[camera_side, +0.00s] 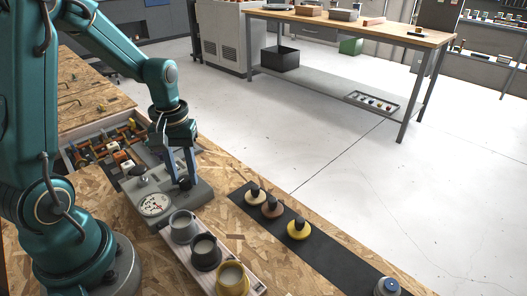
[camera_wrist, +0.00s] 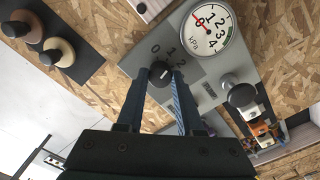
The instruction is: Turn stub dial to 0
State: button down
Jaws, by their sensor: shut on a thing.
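The stub dial is a small black knob (camera_wrist: 160,74) on a grey panel (camera_wrist: 209,68), with the marks 0, 1 and 2 printed around its far side. A short white line shows on the knob; I cannot tell for sure which mark it points to. My gripper (camera_wrist: 161,80) has its two blue fingers on either side of the knob, shut on it. In the side view my gripper (camera_side: 184,181) reaches down onto the knob, which is partly hidden by the fingers. The round kPa gauge (camera_wrist: 212,28) beside it has a red needle near 0.
A black round knob (camera_wrist: 241,95) stands on the same panel, right of the dial in the wrist view. A tray with several cups (camera_side: 256,284) and a black mat with several knobbed lids (camera_side: 323,254) lie nearby. A parts tray (camera_side: 73,160) sits behind the panel.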

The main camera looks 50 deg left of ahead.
aim_at(185, 179)
jog(key=n, duration=0.4)
jog(key=shift+n, duration=0.3)
jog(key=n, duration=0.4)
jog(key=shift+n, duration=0.3)
jog(key=c, duration=0.5)
grip_release()
jog(key=shift+c, duration=0.2)
jog(key=shift+r, duration=2.55)
jog(key=shift+d, duration=0.1)
